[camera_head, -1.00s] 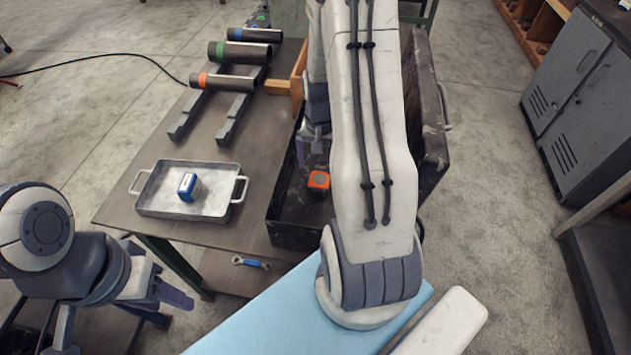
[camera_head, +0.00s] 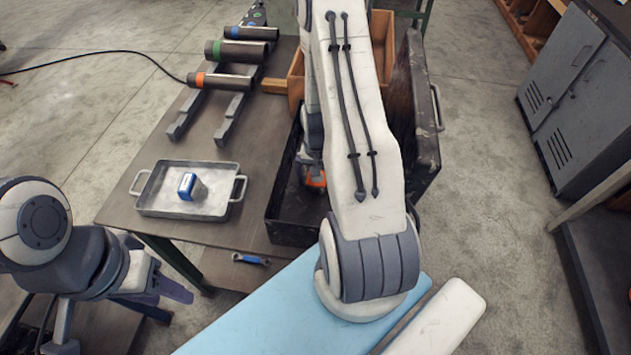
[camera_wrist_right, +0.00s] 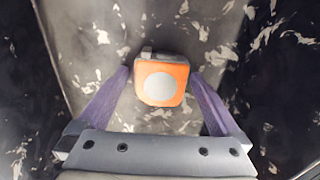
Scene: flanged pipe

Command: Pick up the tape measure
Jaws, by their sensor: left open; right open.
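The orange tape measure (camera_wrist_right: 163,82) with a grey round face lies on the floor of the dark, scuffed toolbox (camera_head: 290,232). In the right wrist view it sits between the tips of my open right gripper (camera_wrist_right: 160,85), with a gap on each side. In the head view only a bit of the tape measure (camera_head: 316,180) shows, the rest hidden by my right arm and gripper. My left gripper (camera_head: 175,293) is open and empty at the lower left, away from the table.
The toolbox walls close in around my right gripper, and its raised lid (camera_head: 418,120) stands to the right. A metal tray (camera_head: 160,207) holding a blue-and-white box (camera_head: 187,186) is left of it. Several banded pipes lie behind. A blue-handled wrench (camera_head: 251,259) lies in front.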

